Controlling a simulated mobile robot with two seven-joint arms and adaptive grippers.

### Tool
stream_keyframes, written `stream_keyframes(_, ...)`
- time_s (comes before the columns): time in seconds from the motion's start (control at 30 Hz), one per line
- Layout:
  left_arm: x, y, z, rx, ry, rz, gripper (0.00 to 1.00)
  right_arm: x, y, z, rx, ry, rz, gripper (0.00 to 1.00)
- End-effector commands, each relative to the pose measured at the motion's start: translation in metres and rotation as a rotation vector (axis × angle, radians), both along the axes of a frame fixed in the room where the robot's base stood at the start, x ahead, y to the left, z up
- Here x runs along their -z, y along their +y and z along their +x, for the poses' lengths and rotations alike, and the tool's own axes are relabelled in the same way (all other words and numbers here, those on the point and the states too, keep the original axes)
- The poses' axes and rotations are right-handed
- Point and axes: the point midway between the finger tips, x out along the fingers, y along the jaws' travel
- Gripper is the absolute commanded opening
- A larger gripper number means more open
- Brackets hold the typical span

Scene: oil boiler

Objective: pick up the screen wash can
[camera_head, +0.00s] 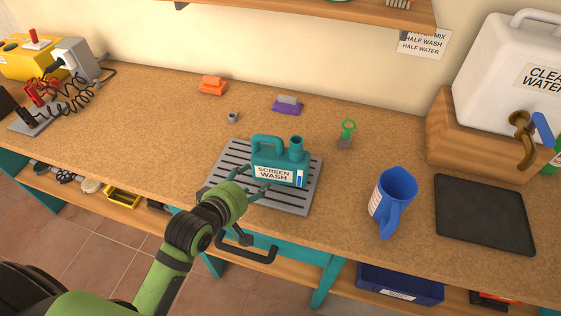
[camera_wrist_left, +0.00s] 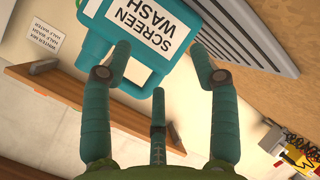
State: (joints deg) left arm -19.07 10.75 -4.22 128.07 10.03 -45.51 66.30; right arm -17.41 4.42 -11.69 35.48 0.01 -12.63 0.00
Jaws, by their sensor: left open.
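The screen wash can (camera_head: 279,165) is teal with a handle, a spout and a white "SCREEN WASH" label. It stands upright on a grey slatted tray (camera_head: 233,156) on the workbench. My left gripper (camera_head: 257,190) is open in front of the can, at its near left side. In the left wrist view the can (camera_wrist_left: 97,26) shows just beyond the open fingers (camera_wrist_left: 163,50), its label partly between them. The can appears not to be gripped. My right gripper is not in view.
A blue jug (camera_head: 393,196) and a black mat (camera_head: 485,214) lie to the right, below a white water container (camera_head: 510,75) on a wooden stand. A green-ringed item (camera_head: 347,132), a purple block (camera_head: 287,104) and an orange block (camera_head: 212,86) sit behind.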

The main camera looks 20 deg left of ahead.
Motion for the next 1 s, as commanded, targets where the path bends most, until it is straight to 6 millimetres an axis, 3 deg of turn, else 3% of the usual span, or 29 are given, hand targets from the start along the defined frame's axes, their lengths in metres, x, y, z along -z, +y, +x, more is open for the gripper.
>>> stream_keyframes(0.1,-0.039,0.003,0.026,-0.089,-0.116,-0.241,0.60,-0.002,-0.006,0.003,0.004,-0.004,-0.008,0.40)
stream_keyframes(0.3,-0.070,0.005,0.043,-0.140,-0.197,-0.456,0.60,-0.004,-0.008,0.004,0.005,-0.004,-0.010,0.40)
stream_keyframes(0.8,-0.060,-0.015,0.096,-0.145,-0.202,-0.473,0.60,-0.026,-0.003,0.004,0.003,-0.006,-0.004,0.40)
stream_keyframes(1.0,-0.056,-0.018,0.107,-0.144,-0.201,-0.472,0.60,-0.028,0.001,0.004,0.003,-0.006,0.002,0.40)
